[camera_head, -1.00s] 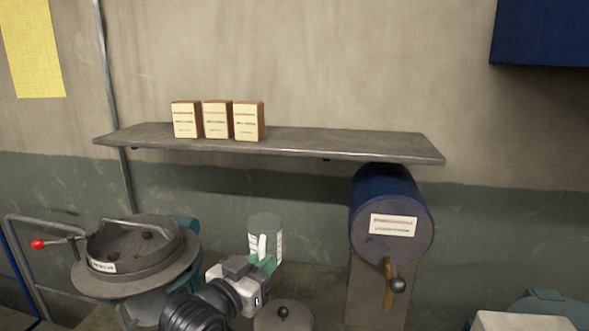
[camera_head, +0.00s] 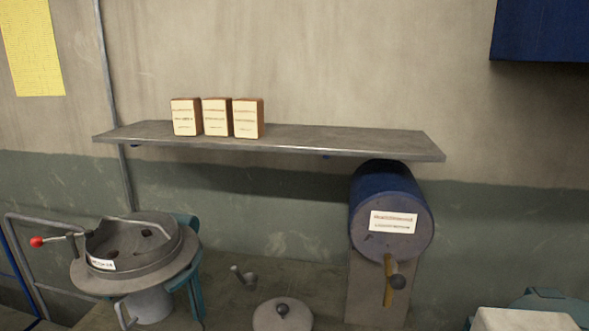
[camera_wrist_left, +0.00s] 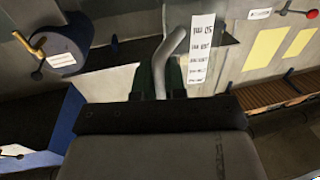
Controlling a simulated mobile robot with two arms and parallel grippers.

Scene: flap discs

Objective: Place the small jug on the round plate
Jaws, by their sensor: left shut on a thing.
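The small jug is out of the head view. In the left wrist view its bent grey handle (camera_wrist_left: 168,55) and a white printed label (camera_wrist_left: 202,48) show; the rest of its outline is hard to make out. My left gripper (camera_wrist_left: 158,82) is shut on the handle, with a dark green finger on each side. Neither gripper is in the head view. A round grey plate with a raised ring (camera_head: 88,281) sits at lower left in the head view. A smaller round disc with a dark knob (camera_head: 268,318) lies at bottom centre. I cannot tell which is the round plate.
A wall shelf (camera_head: 340,142) carries three boxes (camera_head: 217,117). A blue drum (camera_head: 385,205) with a crank stands right of centre. A red-knobbed lever (camera_head: 38,242) sticks out at left.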

